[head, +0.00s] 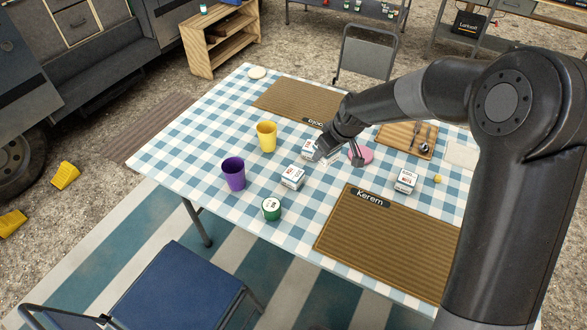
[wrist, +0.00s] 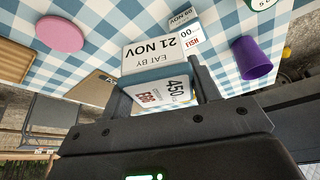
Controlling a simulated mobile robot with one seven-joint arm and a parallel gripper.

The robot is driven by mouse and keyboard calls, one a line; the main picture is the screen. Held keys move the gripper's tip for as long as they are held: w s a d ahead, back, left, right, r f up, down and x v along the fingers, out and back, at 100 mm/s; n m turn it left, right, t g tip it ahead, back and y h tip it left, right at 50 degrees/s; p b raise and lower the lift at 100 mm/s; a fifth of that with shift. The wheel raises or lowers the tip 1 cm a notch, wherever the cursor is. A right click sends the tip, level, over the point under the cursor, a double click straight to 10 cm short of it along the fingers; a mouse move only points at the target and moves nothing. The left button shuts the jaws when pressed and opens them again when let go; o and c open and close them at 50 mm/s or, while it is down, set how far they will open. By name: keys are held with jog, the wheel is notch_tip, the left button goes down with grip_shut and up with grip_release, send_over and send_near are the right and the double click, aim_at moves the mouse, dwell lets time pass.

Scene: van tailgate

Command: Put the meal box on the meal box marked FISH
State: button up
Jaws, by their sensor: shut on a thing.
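My gripper (head: 332,152) is shut on a white meal box (head: 309,149), which also shows large in the wrist view (wrist: 158,52). Its faces read "EAT BY 21 NOV" and "450", with red lettering that looks like EGG upside down. The meal box marked FISH (wrist: 187,34) is beyond it in the wrist view, its label upside down and partly hidden by the held box. In the head view the FISH box (head: 292,177) stands on the checked cloth, below and left of my gripper. The gap between the boxes is hard to judge.
A purple cup (head: 233,174) and a green-sided tub (head: 271,208) stand near the FISH box. A yellow cup (head: 266,136) is farther back. Another meal box (head: 405,180) stands to the right. The "Kerem" mat (head: 385,240) is empty.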

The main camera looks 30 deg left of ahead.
send_over(291, 170)
jog(key=d, duration=0.1)
jog(key=f, duration=0.6)
jog(key=shift+s+d+f, duration=0.1)
jog(key=shift+s+d, duration=0.05)
jog(key=shift+s, duration=0.2)
jog(key=shift+f, duration=1.95)
jog(key=shift+f, duration=0.1)
jog(key=o, duration=1.1)
jog(key=v, duration=1.2)
jog(key=shift+d, duration=0.1)
